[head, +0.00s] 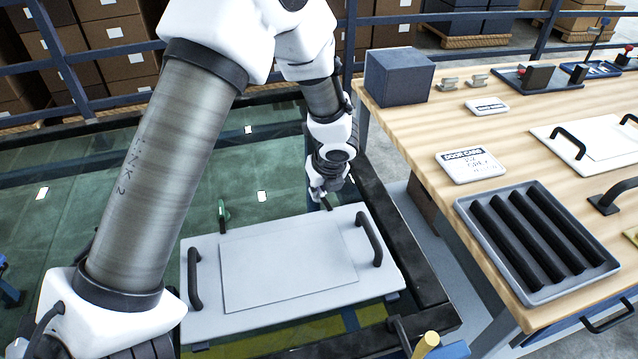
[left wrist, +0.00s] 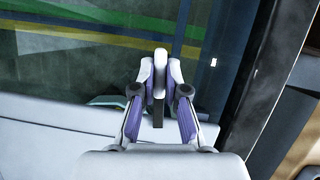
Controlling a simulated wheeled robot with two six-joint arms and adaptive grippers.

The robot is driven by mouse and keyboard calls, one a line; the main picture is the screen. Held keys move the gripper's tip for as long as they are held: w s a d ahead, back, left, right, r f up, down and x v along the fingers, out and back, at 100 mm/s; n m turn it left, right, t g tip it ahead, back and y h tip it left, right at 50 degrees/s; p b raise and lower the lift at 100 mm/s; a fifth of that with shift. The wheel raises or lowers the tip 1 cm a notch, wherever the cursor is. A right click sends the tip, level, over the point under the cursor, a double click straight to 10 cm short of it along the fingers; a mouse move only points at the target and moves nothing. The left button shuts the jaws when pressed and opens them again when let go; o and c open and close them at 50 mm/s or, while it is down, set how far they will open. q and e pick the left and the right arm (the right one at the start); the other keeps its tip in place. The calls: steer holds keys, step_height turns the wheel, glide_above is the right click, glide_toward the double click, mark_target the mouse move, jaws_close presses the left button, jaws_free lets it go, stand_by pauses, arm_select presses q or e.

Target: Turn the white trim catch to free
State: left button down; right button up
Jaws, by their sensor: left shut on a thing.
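My left gripper (head: 324,196) is at the far right corner of a pale grey trim panel (head: 205,270). In the left wrist view its two fingers (left wrist: 160,75) are closed on a white upright piece, which I take to be the white trim catch (left wrist: 160,57). A dark stem shows below it between the fingers. In the head view the gripper hides the catch. I cannot tell which way the catch is turned. The panel has a black handle on each side, and a dark green upright piece (head: 223,215) stands at its far left edge. My right gripper is not in view.
The panel lies on a dark frame (head: 405,240) with green glass (head: 100,200). To the right, a wooden workbench (head: 420,130) holds a dark box (head: 398,75), a grey tray (head: 470,218) of black bars and a label card (head: 470,166). A floor gap separates bench and frame.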

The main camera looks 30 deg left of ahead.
arm_select(q)
steer(key=n+g+p, duration=0.1)
steer(key=n+p, duration=0.1)
steer(key=n+g+p, duration=0.1)
steer(key=n+p, duration=0.2)
steer(key=shift+r+y, duration=0.2)
steer(key=shift+y, duration=0.1)
steer(key=n+g+p, duration=0.1)
steer(key=n+p, duration=0.1)
steer(key=n, duration=0.1)
steer(key=shift+w+f, duration=0.1)
steer(key=shift+w, duration=0.05)
steer(key=n+g+p, duration=0.1)
steer(key=n, duration=0.2)
steer(key=shift+f+n, duration=0.1)
steer(key=shift+n, duration=0.2)
steer(key=n+g, duration=0.1)
steer(key=n, duration=0.1)
steer(key=n+g+h+p, duration=0.1)
steer(key=n, duration=0.1)
steer(key=shift+f+n+h, duration=0.1)
steer(key=shift+n+h, duration=0.2)
steer(key=shift+n, duration=0.1)
steer(key=c, duration=1.2)
jaws_free()
steer(key=shift+w, duration=0.1)
steer(key=v, duration=1.2)
